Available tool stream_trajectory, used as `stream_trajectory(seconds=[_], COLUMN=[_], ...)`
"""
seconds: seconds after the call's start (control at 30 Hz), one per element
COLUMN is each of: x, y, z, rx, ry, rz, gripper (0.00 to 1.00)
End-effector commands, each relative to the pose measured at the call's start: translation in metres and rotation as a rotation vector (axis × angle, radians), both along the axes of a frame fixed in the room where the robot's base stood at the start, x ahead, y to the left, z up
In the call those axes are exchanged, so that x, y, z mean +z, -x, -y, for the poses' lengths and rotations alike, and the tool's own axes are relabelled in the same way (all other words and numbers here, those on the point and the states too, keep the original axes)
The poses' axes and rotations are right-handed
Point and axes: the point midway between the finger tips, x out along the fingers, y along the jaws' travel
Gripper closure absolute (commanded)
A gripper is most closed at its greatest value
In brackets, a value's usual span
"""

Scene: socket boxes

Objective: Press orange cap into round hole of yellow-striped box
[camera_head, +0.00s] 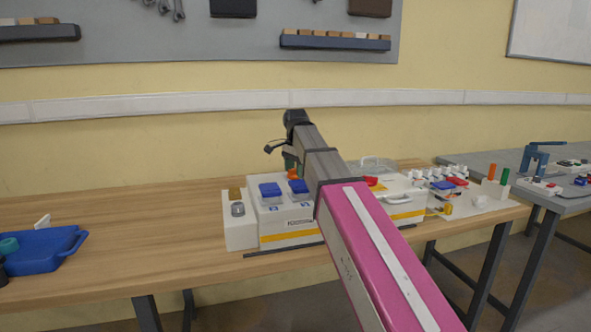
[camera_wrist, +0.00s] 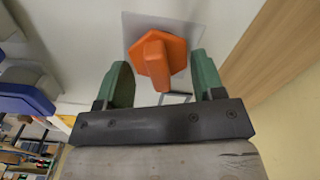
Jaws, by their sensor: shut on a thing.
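The yellow-striped box (camera_head: 290,240) is a white box on the wooden bench, with blue covers on its top. My gripper (camera_head: 290,163) is over the rear of its top, partly hidden by my arm. The round hole is not visible, and I cannot tell how deep the cap sits.
A blue tray (camera_head: 40,252) stands at the bench's left. A white block with a grey part (camera_head: 238,222) adjoins the box's left side. A white case (camera_head: 404,203) and a white board (camera_head: 480,199) with small parts lie to the right.

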Motion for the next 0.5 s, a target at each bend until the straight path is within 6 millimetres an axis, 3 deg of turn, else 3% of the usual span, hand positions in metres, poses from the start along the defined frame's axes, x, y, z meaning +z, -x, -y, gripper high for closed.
stream_trajectory(seconds=[0.13,0.17,0.23,0.27,0.5], x=[-0.0056,-0.0060,-0.0054,-0.0054,-0.0052], y=[0.0005,0.0004,0.0002,0.0002,0.0001], z=[0.0001,0.0002,0.0000,0.0000,0.0001], rx=[0.000,0.000,0.000,0.000,0.000], ry=[0.001,0.001,0.000,0.000,0.000], rz=[-0.001,-0.001,0.000,0.000,0.000], gripper=[0.62,0.35,0.12,0.08,0.08])
